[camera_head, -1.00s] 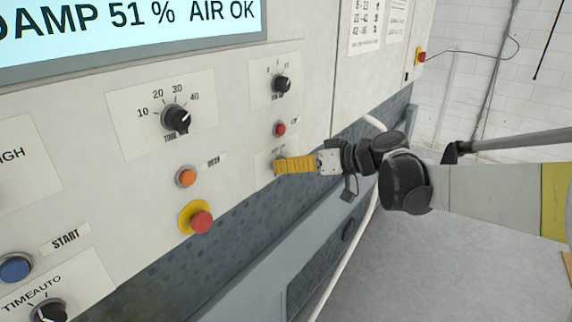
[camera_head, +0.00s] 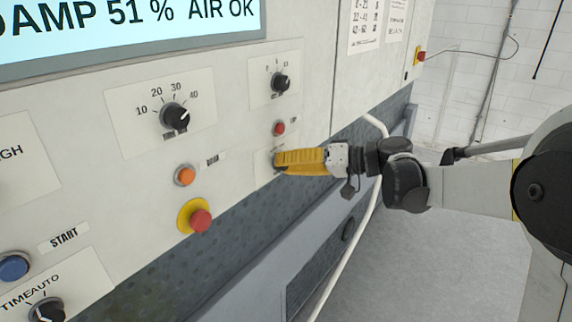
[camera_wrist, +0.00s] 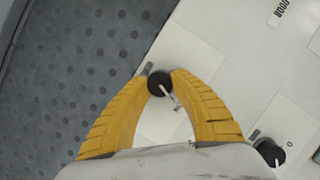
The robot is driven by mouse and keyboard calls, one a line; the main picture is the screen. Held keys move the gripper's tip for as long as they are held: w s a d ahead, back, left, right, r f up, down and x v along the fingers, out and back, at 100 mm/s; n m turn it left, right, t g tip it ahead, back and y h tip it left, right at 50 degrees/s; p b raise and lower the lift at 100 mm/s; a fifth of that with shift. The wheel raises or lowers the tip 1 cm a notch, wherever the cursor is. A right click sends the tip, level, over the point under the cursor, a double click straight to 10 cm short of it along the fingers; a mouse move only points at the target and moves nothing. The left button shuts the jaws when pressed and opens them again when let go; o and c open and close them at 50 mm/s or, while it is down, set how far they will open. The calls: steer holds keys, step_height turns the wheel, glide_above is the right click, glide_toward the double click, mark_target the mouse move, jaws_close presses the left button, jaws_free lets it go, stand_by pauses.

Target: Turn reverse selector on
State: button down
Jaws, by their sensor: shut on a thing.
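My gripper (camera_wrist: 160,84) has yellow fingers shut around a small black selector knob (camera_wrist: 158,78) on a light plate (camera_wrist: 194,50) in the wrist view. The knob has a white pointer line that runs down and to the right. Part of the label by the pointer is hidden by the finger. In the head view my gripper (camera_head: 277,162) reaches from the right to the lower right plate of the panel. There the fingers cover most of the knob, and the label is too small to read.
A red button (camera_head: 279,128) and a black knob (camera_head: 281,82) are above my gripper. An orange button (camera_head: 185,175) and a red button on a yellow ring (camera_head: 200,220) are to its left. A timer knob (camera_head: 174,116) is farther up. A white pipe (camera_head: 345,245) runs below my arm.

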steer(key=shift+f, duration=0.1)
steer(key=c, duration=1.1)
jaws_free()
steer(key=shift+a, duration=0.1)
steer(key=shift+o, duration=0.2)
steer(key=v, duration=1.2)
steer(key=shift+s, duration=0.1)
